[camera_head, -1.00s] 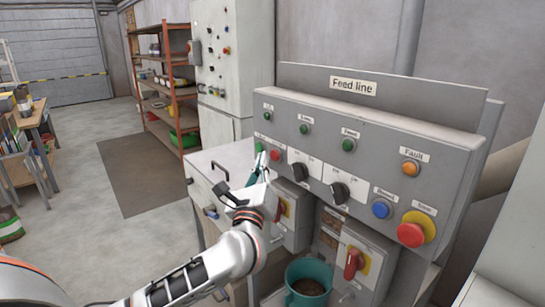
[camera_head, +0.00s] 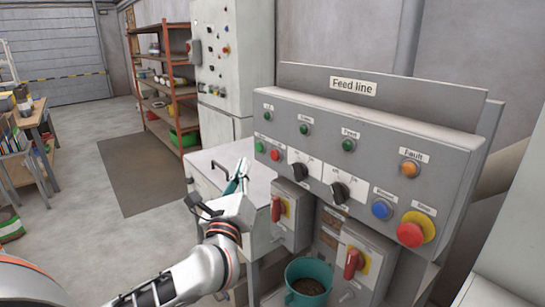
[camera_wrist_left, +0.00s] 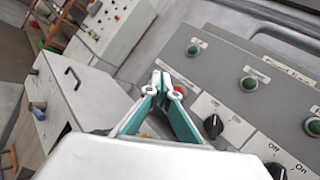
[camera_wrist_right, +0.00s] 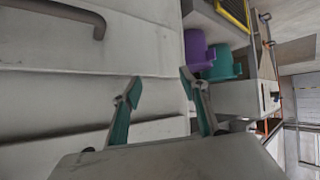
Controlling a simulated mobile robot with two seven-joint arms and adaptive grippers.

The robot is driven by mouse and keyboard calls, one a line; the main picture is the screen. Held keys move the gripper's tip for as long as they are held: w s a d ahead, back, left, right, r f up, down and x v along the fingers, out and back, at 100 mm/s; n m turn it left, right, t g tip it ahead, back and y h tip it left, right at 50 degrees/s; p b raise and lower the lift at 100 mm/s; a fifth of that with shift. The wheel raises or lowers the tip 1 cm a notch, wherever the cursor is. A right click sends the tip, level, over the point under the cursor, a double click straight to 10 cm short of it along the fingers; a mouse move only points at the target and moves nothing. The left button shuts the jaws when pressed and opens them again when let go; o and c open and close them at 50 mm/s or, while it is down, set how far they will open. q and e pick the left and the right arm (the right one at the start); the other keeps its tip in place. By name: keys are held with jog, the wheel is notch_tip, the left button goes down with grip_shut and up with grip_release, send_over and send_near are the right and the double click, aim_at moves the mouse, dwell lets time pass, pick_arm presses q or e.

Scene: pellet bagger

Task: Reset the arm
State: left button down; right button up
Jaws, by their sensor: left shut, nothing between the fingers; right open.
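My left gripper (camera_head: 240,172) is in the middle of the head view, in front of the light grey cabinet and left of the Feed line panel (camera_head: 375,140). Its teal fingers are closed together with nothing between them, and it is apart from the panel. In the left wrist view its fingertips (camera_wrist_left: 160,78) appear in front of the panel, overlapping a red button (camera_wrist_left: 179,91). My right gripper is outside the head view. In the right wrist view its teal fingers (camera_wrist_right: 160,88) are spread apart and empty, with a pale surface behind them.
The panel carries green lamps, black knobs, a blue button (camera_head: 381,209) and a red stop button (camera_head: 410,235) on yellow. A teal bucket (camera_head: 308,283) stands beneath. Open floor lies to the left.

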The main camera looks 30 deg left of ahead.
pick_arm(q)
jog(key=s+d+f+m+h, duration=0.2)
jog(key=d+f+m+h, duration=0.3)
jog(key=m, duration=0.6)
jog(key=s+d+f+m+t+h, duration=0.1)
jog(key=s+d+f+m+h, duration=0.4)
jog(key=m, duration=0.6)
jog(key=d+f+m+h, duration=0.3)
jog(key=d+f+m, duration=0.35)
jog(key=m, duration=0.45)
jog(key=s+f+m+g+y, duration=0.1)
jog(key=s+f+m+g, duration=0.2)
jog(key=f, duration=0.7)
jog(key=s+f+m+g, duration=0.3)
jog(key=s+f+m, duration=0.3)
jog(key=f+m, duration=0.2)
jog(key=s+d+f+m+g+y, duration=0.1)
jog(key=s+f+m+g, duration=0.3)
jog(key=f, duration=0.9)
jog(key=shift+s+m+y, duration=0.3)
jog(key=shift+s+m, duration=0.35)
jog(key=shift+m, duration=0.35)
